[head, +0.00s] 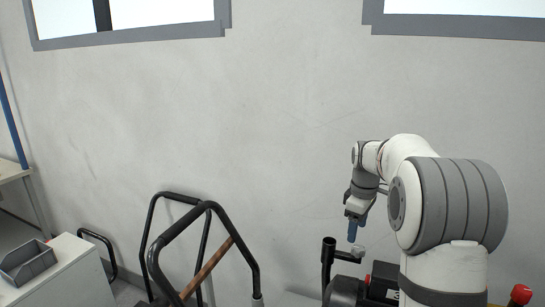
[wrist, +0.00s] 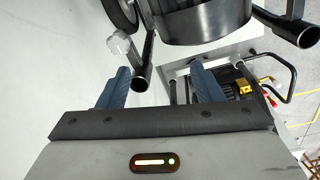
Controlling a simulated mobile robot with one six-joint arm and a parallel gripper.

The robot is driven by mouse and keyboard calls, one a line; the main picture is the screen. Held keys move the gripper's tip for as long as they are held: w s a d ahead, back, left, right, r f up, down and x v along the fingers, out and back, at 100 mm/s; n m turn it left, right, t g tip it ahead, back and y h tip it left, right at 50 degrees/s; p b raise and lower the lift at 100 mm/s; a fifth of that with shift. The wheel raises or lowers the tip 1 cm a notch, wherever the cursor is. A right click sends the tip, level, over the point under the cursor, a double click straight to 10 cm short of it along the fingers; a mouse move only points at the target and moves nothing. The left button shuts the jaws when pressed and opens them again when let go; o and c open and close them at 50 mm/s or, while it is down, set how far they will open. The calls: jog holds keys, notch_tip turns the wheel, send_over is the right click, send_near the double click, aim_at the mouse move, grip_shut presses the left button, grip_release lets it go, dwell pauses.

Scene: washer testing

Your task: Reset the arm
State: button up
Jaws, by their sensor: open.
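My arm rises at the right of the head view and bends over, with my gripper (head: 354,232) hanging downward from its end. In the wrist view my gripper (wrist: 160,88) shows two blue fingers set well apart. Nothing is held between them. A small pale knob-like piece (wrist: 118,43) lies beyond the left finger in the wrist view; a similar light piece (head: 358,250) shows just below the fingertips in the head view. I cannot tell whether the fingers touch it.
A black tubular handle frame (head: 205,207) with a brown bar stands left of my arm. A white cabinet (head: 70,275) with a grey open bin (head: 27,262) is at the lower left. A table (head: 10,170) stands at the left edge. The wall (head: 220,110) behind is bare below the windows.

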jog(key=s+a+r+m+t, duration=0.1)
jog(key=s+a+r+m, duration=0.15)
jog(key=s, duration=0.55)
jog(key=s+a+r+m, duration=0.1)
jog(key=s+a+m, duration=0.25)
jog(key=s, duration=0.55)
jog(key=s+a+f+m, duration=0.1)
jog(key=s+f+m, duration=0.1)
jog(key=s, duration=0.5)
jog(key=s+a+f+m+t, duration=0.1)
jog(key=s+a+f+m, duration=0.1)
jog(key=s, duration=0.4)
jog(key=shift+s+a+f, duration=0.15)
jog(key=shift+s+f, duration=0.25)
jog(key=shift+f, duration=0.1)
